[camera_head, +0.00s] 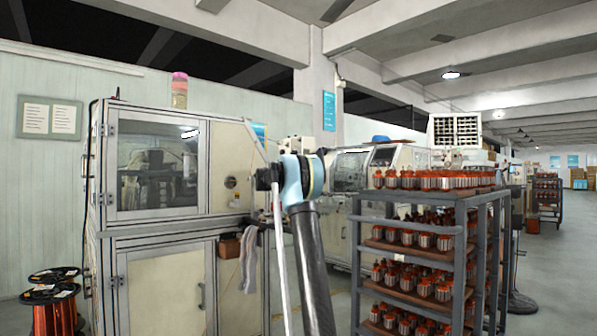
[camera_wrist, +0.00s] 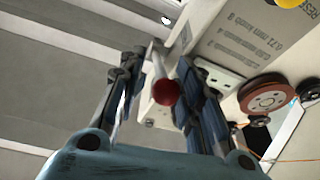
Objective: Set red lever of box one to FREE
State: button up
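In the wrist view, a lever with a round red knob (camera_wrist: 166,92) on a pale rod points toward the camera. Its rod runs up to a cream box (camera_wrist: 230,45) with printed text, seen tilted and upside down. My gripper (camera_wrist: 160,66) is open, with one finger on each side of the knob and rod. The right finger is close to the knob; I cannot tell if they touch. A wider gap shows on the left. In the head view my arm is in the middle, and the lever and gripper cannot be made out.
In the wrist view, a copper-red disc (camera_wrist: 266,99) and a yellow round part (camera_wrist: 289,2) lie right of the gripper. In the head view, a machine cabinet (camera_head: 225,165) stands left, a rack (camera_head: 467,240) of armatures right, and wire spools (camera_head: 53,309) lower left.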

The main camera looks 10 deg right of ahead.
jog(key=shift+a, duration=0.1)
jog(key=v, duration=1.2)
jog(key=shift+f, duration=0.1)
